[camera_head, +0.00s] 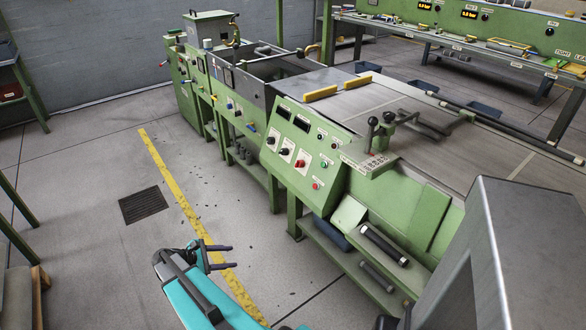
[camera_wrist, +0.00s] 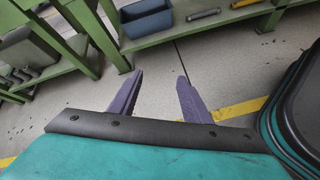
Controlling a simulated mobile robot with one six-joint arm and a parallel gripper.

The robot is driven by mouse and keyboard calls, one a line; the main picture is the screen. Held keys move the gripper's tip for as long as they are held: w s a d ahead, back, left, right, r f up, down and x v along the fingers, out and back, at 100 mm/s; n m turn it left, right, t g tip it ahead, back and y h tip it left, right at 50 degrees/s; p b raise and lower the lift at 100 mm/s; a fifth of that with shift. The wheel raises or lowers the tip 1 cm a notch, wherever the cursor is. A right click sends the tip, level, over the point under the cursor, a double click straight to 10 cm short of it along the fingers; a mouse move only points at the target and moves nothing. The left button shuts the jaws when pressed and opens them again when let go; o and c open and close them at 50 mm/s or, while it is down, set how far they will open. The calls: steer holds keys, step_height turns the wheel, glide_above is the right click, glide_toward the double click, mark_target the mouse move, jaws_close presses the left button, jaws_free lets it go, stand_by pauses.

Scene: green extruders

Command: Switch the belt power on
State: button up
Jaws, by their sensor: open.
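The green machine's sloped control panel (camera_head: 303,146) is in the middle of the head view. It carries dark displays, two black rotary knobs, a red rotary knob (camera_head: 300,163) on a white plate, a green button (camera_head: 323,164) and a red button (camera_head: 316,186). Its labels are too small to read, so I cannot tell which control is the belt power. The grey belt (camera_head: 375,103) lies behind the panel. My gripper (camera_head: 231,257) is open and empty over the floor, below and left of the panel, apart from it. In the wrist view my gripper (camera_wrist: 160,76) points at floor and machine legs.
A blue bin (camera_wrist: 147,18) and dark rollers sit on the machine's lower shelf. Two black-knobbed levers (camera_head: 380,128) stand right of the panel. A yellow floor line (camera_head: 190,210) and a floor grate (camera_head: 143,204) lie left. The floor in front of the machine is mostly clear.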

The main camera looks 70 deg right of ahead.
steer(key=s+d+r+n+g+h, duration=0.1)
steer(key=d+r, duration=0.4)
steer(key=d, duration=0.2)
steer(key=d+r+g+h, duration=0.1)
steer(key=d+r+h, duration=0.1)
steer(key=d+r, duration=0.45)
steer(key=g+h, duration=0.2)
steer(key=g, duration=0.1)
glide_toward(295, 166)
steer(key=v, duration=0.5)
steer(key=shift+d+r+n+b, duration=0.25)
steer(key=shift+d+n+b, duration=0.05)
steer(key=shift+n+b, duration=0.1)
steer(key=shift+d, duration=0.1)
steer(key=p+x, duration=0.1)
steer(key=x, duration=1.2)
steer(key=shift+s+d+f+p, duration=0.15)
steer(key=shift+s+f+p, duration=0.05)
steer(key=shift+s+p, duration=0.1)
steer(key=c, duration=1)
steer(key=shift+c, duration=0.2)
